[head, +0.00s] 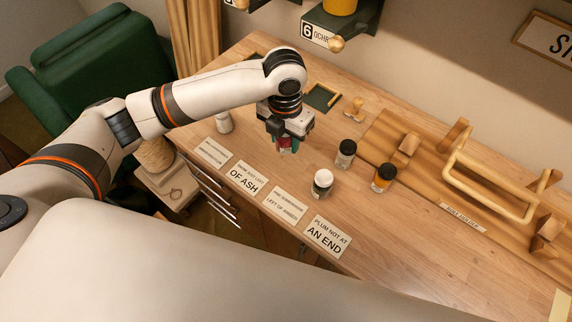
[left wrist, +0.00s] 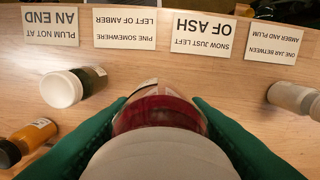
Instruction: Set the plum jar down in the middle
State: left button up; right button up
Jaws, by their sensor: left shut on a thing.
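My left gripper (head: 287,146) is shut on the plum jar, which shows in the left wrist view as a dark red jar (left wrist: 158,110) with a pale lid between green fingers (left wrist: 230,135). In the head view the gripper mostly hides the jar. It is over the table behind the cards; I cannot tell whether its base touches the wood. A green jar with a white lid (head: 322,183), a grey jar with a black lid (head: 345,154) and an amber jar (head: 383,178) stand to its right. A white jar (head: 224,122) stands to its left. My right gripper is out of view.
Several printed cards lie along the front edge, among them "Plum not at an end" (head: 327,236) and "Snow just left of ash" (head: 244,179). A wooden stamp (head: 354,108) and a small green tray (head: 322,97) lie behind. A wooden holder (head: 490,185) stands at right.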

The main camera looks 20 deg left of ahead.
pick_arm(q)
jog(key=shift+f+m, duration=0.1)
jog(key=shift+m, duration=0.2)
jog(key=p, duration=0.2)
send_over(286, 169)
notch_tip(286, 169, down, 5)
jog(key=shift+f, duration=0.15)
notch_tip(286, 169, down, 4)
jog(key=shift+f, duration=0.25)
jog(key=shift+f, duration=0.15)
jog(key=o, duration=1)
